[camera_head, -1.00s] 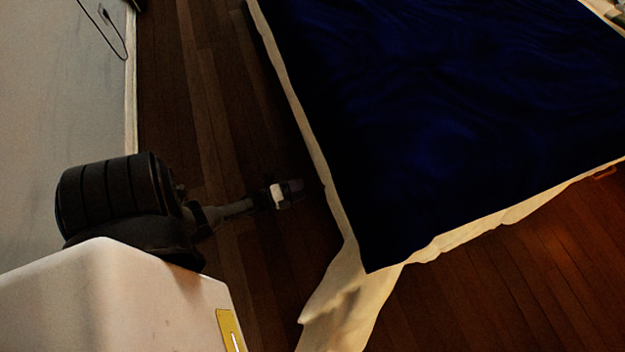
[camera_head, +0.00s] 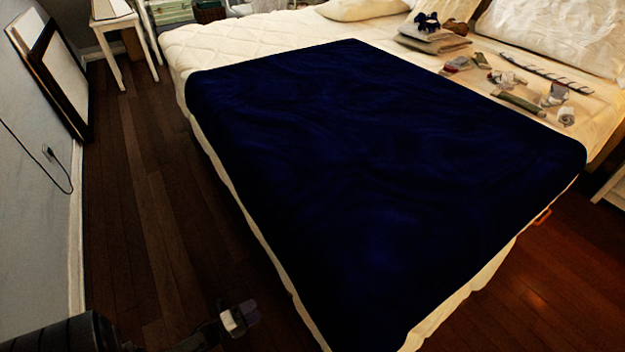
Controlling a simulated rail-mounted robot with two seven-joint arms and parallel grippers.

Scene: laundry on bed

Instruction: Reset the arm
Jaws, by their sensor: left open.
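My left gripper (camera_head: 243,312) shows at the bottom of the head view, left of the bed's side and over the wooden floor. It is dark with a pale block on it and looks empty. It is apart from the bed. Part of my left arm shows at the bottom left corner. My right arm and gripper are outside the view.
A bed (camera_head: 222,50) with a dark blue blanket (camera_head: 370,170) fills the middle. Folded clothes (camera_head: 435,38) and several small rolled items (camera_head: 520,102) lie at its far right. A framed panel (camera_head: 55,80) leans on the left wall. Wooden floor (camera_head: 150,200) is clear.

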